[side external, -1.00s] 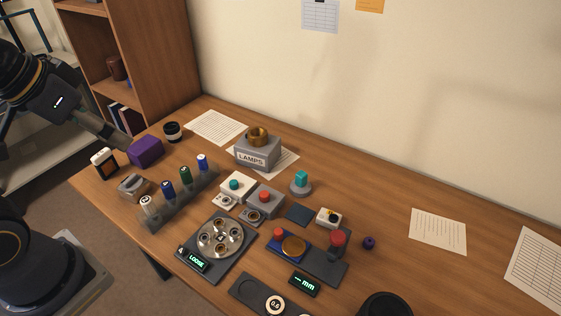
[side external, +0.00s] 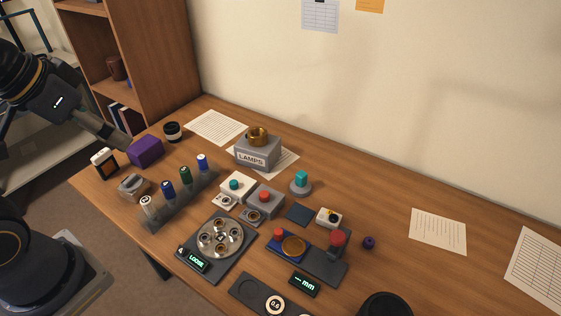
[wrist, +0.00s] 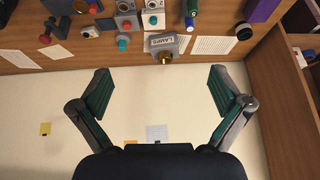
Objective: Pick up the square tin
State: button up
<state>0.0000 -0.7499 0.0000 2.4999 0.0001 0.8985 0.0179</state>
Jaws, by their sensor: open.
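A grey square box labelled LAMPS (side external: 257,157) stands at the back of the table near the wall, and I take it for the square tin. A brass ring-shaped piece (side external: 257,137) sits on its top. In the wrist view the box (wrist: 163,42) shows upside down beyond my fingertips, with the brass piece (wrist: 166,57) on it. My gripper (wrist: 159,86) is open and empty, its two green-padded fingers wide apart and clear of the box. In the side view my arm is at the far left, away from the box; its fingertips are hard to make out there.
A purple box (side external: 146,151) and a black-and-white jar (side external: 172,131) stand left of the grey box. A rack of coloured cylinders (side external: 177,197), button boxes (side external: 265,201) and a round-plate device (side external: 219,238) are in front. The table's right side is mostly clear, with papers (side external: 438,231).

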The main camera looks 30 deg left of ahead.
jog(key=w+a+f+m+g+y, duration=0.1)
jog(key=w+a+m, duration=0.1)
jog(key=w+a, duration=0.7)
jog(key=n+g+h, duration=0.1)
jog(key=n+g, duration=0.3)
jog(key=g, duration=0.1)
send_over(131, 182)
notch_tip(131, 182, down, 17)
jog(key=f, duration=0.6)
jog(key=a+f, duration=0.1)
jog(key=f, duration=0.3)
jog(key=shift+w+f, duration=0.2)
jog(key=shift+f, duration=2.75)
jog(key=c, duration=1.3)
